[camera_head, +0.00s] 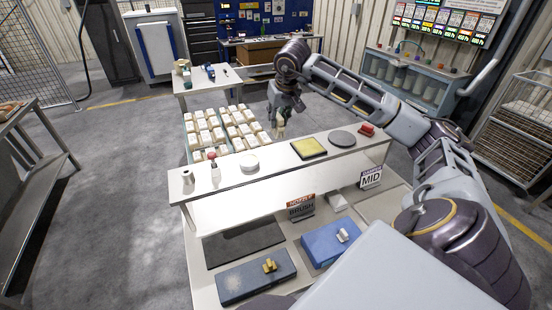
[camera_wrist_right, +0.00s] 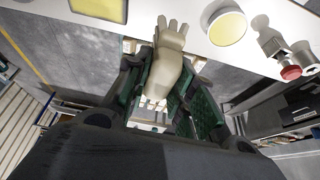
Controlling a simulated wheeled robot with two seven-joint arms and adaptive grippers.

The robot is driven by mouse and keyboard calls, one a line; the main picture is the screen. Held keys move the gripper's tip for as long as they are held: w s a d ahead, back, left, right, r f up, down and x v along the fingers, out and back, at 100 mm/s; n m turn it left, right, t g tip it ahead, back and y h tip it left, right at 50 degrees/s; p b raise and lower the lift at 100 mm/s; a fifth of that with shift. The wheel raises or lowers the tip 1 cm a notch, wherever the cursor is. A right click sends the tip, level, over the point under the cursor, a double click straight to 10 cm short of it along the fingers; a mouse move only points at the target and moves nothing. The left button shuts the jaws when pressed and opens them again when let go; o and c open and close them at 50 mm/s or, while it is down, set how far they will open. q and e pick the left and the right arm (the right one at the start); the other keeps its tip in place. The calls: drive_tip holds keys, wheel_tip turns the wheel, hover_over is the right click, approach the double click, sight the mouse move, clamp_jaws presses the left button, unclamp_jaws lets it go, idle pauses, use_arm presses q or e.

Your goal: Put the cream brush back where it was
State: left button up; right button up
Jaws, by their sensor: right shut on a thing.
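My right gripper (camera_head: 281,112) hangs beyond the far edge of the raised white shelf, near the rows of cream blocks. In the right wrist view, its green-padded fingers (camera_wrist_right: 166,92) are shut on the cream brush (camera_wrist_right: 167,68), a pale rounded body with several finger-like tips at its far end. The fingers hide part of its sides. In the head view only a small cream bit of the brush (camera_head: 281,130) shows below the fingers. My left gripper is in neither view.
The shelf (camera_head: 225,190) holds a yellow pad (camera_head: 309,147), a grey disc (camera_head: 342,139), a red block (camera_head: 367,130), a white round dish (camera_head: 249,162) and small bottles. Below stand a brush sign (camera_head: 301,207), a MID sign (camera_head: 371,178) and blue-grey slabs. Cream blocks (camera_head: 206,130) fill trays beyond.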

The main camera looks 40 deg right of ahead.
sight(278, 133)
drive_tip(key=shift+s+a+f, duration=0.1)
idle(0.7)
drive_tip(key=shift+f, duration=2.85)
drive_tip(key=shift+f+p, duration=0.1)
drive_tip(key=shift+p, duration=0.2)
drive_tip(key=shift+f+p, duration=0.35)
drive_tip(key=shift+f, duration=1.6)
drive_tip(key=shift+f, duration=0.25)
drive_tip(key=o, duration=1)
